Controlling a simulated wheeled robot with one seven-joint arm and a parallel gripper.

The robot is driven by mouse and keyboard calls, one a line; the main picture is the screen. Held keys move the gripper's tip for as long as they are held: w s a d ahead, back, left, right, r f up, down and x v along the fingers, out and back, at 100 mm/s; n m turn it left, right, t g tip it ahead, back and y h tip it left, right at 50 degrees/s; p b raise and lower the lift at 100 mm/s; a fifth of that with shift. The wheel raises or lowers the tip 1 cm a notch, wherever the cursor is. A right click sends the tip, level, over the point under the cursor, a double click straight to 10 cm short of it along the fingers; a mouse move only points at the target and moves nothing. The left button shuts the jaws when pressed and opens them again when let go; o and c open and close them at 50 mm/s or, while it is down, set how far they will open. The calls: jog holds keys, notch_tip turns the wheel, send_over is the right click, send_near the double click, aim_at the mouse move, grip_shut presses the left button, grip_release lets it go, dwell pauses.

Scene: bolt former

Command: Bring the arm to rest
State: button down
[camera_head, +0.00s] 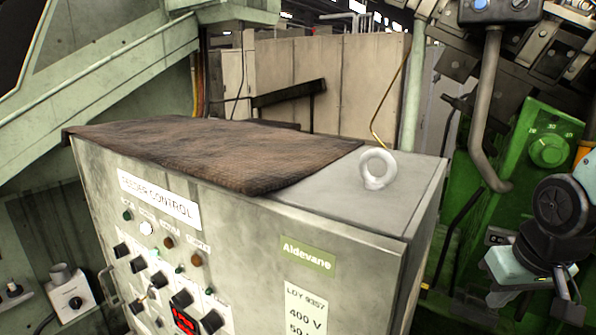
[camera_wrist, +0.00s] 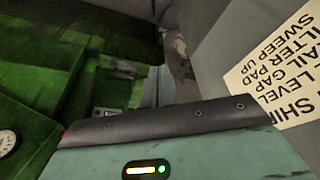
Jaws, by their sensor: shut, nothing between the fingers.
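My arm (camera_head: 565,208) shows at the right edge of the head view, with dark round joints and pale green covers. It is bent and stands in front of the green machine, to the right of the grey cabinet. The hand end hangs low there, and its fingers are hard to make out in that view. In the wrist view, the pale green hand body with a dark padded edge fills the bottom. My gripper (camera_wrist: 155,88) reaches out beyond that edge, shut and empty. Nothing is seen held.
A grey feeder control cabinet (camera_head: 370,275) stands in the middle, with a brown cloth (camera_head: 215,148) and a metal lifting eye (camera_head: 377,170) on top. The green machine (camera_head: 540,140) is close behind my arm. A printed notice (camera_wrist: 280,75) is at right in the wrist view.

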jog(key=s+a+f+n+g+b, duration=0.1)
jog(key=s+a+n+g+b, duration=0.1)
jog(key=s+a+n, duration=0.6)
jog(key=s+a+g, duration=0.1)
jog(key=s+a, duration=0.6)
jog(key=a, duration=0.3)
jog(key=shift+s+a+f+g+y+b, duration=0.3)
jog(key=shift+s+b, duration=0.05)
